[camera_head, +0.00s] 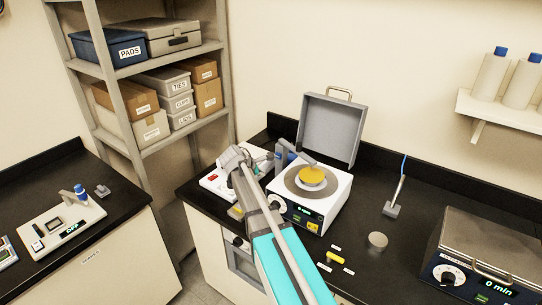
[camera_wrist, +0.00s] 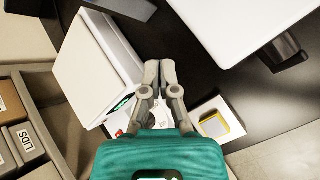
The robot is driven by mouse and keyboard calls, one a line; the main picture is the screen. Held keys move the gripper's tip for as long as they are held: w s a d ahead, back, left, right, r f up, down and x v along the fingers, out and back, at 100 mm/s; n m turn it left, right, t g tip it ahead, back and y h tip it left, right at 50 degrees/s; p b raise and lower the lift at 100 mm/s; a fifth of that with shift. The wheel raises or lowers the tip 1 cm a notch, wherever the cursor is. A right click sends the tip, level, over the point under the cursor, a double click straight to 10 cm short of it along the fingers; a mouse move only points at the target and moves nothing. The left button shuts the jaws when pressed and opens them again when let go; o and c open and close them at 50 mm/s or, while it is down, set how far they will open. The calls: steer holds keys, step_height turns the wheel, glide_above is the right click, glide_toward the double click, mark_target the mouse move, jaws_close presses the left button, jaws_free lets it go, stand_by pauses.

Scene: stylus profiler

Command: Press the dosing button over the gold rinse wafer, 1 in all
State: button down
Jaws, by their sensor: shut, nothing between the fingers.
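A gold wafer (camera_head: 312,174) lies on the round grey stage of a white instrument (camera_head: 303,205) with an open grey lid (camera_head: 330,128). A blue and grey arm (camera_head: 283,153) reaches over the stage from its left. My gripper (camera_head: 232,157) is left of the wafer, over a white device (camera_head: 214,182) with a red mark on its front. In the wrist view my gripper (camera_wrist: 159,66) is shut and empty, its fingertips together. I cannot make out a dosing button for certain; my gripper and arm hide part of the white device.
A yellow item (camera_wrist: 215,124) in a pale holder is right of my fingers in the wrist view. A blue-capped device (camera_head: 81,191) stands on the left bench. A grey round lid (camera_head: 377,240) and a hotplate (camera_head: 480,262) are to the right. Shelving (camera_head: 130,130) stands behind left.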

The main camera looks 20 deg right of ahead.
mark_target(278, 159)
steer(key=shift+w+d+n, duration=0.3)
steer(key=shift+w, duration=0.4)
steer(key=w+d, duration=0.4)
steer(key=d, duration=0.3)
steer(key=shift+w, duration=0.3)
steer(key=shift+w+d, duration=0.55)
steer(key=shift+d, duration=0.35)
stand_by(2.7)
steer(key=shift+s+a, duration=0.1)
stand_by(0.3)
steer(key=shift+s+a, duration=0.45)
steer(key=shift+a, duration=0.25)
steer(key=shift+s+a, duration=0.45)
steer(key=shift+a, duration=0.25)
steer(key=shift+s+a, duration=0.45)
steer(key=shift+a, duration=0.3)
steer(key=shift+s+a, duration=0.45)
steer(key=shift+a, duration=0.25)
